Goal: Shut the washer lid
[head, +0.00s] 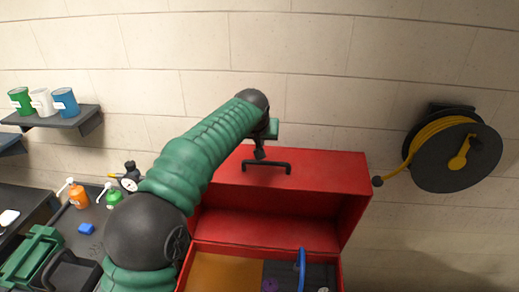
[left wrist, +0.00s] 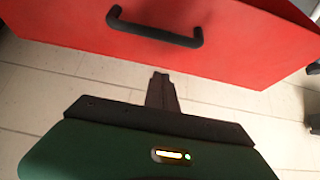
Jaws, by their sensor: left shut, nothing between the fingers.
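The red washer lid (head: 325,178) stands raised and open at the back of the red washer (head: 188,262). A black handle (head: 290,166) is fixed on the lid, and it also shows in the left wrist view (left wrist: 155,29) on the lid's red face (left wrist: 240,50). My left gripper (head: 259,154) is at the lid's upper edge, close to the handle in the head view. Its fingers (left wrist: 162,88) are shut and empty, and appear apart from the handle in the wrist view. My right gripper is out of view.
Inside the washer are a tan panel (head: 226,272), a blue curved part (head: 301,268) and a purple piece (head: 270,285). A yellow hose reel (head: 455,155) hangs on the wall at right. Bottles (head: 76,194) stand on the left bench; cans (head: 66,102) sit on a shelf.

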